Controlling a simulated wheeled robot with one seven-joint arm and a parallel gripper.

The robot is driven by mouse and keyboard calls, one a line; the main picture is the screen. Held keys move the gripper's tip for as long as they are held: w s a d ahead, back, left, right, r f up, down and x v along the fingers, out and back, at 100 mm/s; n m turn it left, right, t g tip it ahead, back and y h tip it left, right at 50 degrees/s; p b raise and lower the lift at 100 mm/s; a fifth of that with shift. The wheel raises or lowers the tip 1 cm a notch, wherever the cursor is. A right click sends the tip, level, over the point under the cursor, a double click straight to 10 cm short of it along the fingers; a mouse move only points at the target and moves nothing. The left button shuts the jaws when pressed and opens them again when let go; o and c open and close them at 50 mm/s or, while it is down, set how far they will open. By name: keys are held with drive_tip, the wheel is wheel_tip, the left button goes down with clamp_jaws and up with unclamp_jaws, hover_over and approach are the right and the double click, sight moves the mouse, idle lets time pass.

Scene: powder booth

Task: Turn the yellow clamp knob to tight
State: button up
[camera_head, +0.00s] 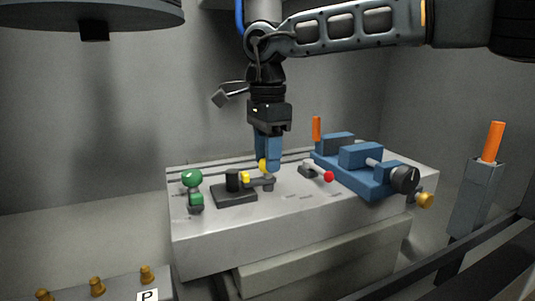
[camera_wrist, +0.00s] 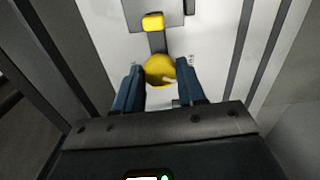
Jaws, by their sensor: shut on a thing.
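In the head view only a bit of the knob (camera_head: 263,166) shows beside the fingers. My gripper (camera_head: 267,165) points straight down over the table, its blue fingers shut on the knob from both sides; the fingers also show in the wrist view (camera_wrist: 161,82). A smaller yellow part (camera_wrist: 153,22) lies beyond the knob on a dark arm of the clamp. The clamp's dark base (camera_head: 234,196) stands to the left. Small markings beside the knob are too small to read.
A green-knobbed device (camera_head: 192,179) stands at the left of the table (camera_head: 300,208). A red-tipped lever (camera_head: 328,176) and a blue vise (camera_head: 362,172) stand to the right. An orange handle (camera_head: 492,142) sticks out of a grey holder at far right.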

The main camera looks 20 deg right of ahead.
drive_tip(key=shift+m, duration=0.3)
drive_tip(key=m+p, duration=0.1)
drive_tip(key=m, duration=0.3)
drive_tip(key=shift+r+m+p, duration=0.1)
drive_tip(key=shift+m+p, duration=0.3)
drive_tip(key=m, duration=0.6)
drive_tip(key=shift+d+p, duration=0.1)
drive_tip(key=shift+p, duration=0.25)
drive_tip(key=m, duration=0.6)
drive_tip(key=shift+w+m, duration=0.1)
drive_tip(key=shift+m, duration=0.3)
drive_tip(key=m, duration=0.5)
drive_tip(key=shift+m+b, duration=0.3)
drive_tip(key=shift+b, duration=0.05)
drive_tip(key=o, duration=1.1)
drive_tip(key=shift+c, duration=0.2)
